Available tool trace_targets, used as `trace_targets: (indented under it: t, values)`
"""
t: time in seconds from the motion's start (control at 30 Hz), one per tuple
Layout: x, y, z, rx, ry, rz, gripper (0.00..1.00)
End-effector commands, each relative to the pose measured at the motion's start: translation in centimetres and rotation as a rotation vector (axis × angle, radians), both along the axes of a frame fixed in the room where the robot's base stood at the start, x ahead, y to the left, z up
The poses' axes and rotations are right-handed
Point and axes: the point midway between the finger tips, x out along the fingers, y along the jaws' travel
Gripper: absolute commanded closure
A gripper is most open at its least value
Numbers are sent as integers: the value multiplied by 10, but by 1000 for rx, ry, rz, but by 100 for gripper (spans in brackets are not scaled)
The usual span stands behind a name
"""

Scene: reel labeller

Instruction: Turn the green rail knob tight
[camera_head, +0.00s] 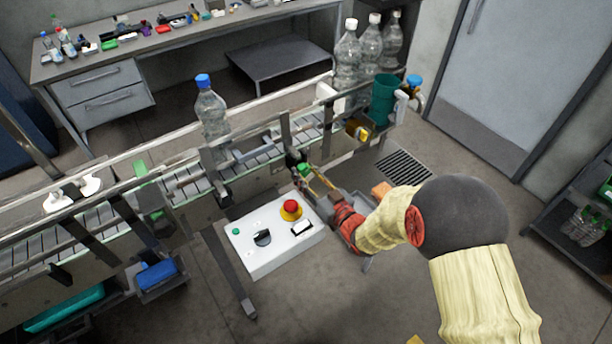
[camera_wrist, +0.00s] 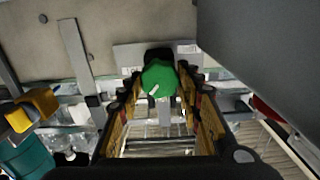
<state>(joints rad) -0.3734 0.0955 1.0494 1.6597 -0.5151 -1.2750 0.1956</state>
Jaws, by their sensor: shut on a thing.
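The green rail knob (camera_wrist: 160,80) sits between the fingers of my gripper (camera_wrist: 158,92) in the wrist view. A white mark shows on its face, and a black mount is behind it. My gripper is shut on the knob. In the head view the knob (camera_head: 304,169) is a small green spot at the conveyor's near side, with my gripper (camera_head: 312,175) reaching it from the lower right. The fingers partly hide it there.
A white control box (camera_head: 272,250) with a red stop button (camera_head: 291,207) stands just left of my gripper. A blue-capped bottle (camera_head: 210,110) stands on the conveyor (camera_head: 180,178). A dark green cup (camera_head: 383,98) and several clear bottles stand at the conveyor's far right.

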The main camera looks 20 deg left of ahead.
Motion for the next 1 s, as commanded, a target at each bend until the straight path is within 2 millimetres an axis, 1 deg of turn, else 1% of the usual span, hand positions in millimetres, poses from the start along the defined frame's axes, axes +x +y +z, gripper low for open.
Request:
trace_targets:
  t: [0.3, 0.73, 0.77, 1.0]
  values:
    - [0, 0, -1, 54, 67, 0, 90]
    - [0, 0, -1, 60, 73, 0, 90]
    - [0, 0, -1, 60, 73, 0, 64]
    - [0, 0, 0, 60, 71, 0, 50]
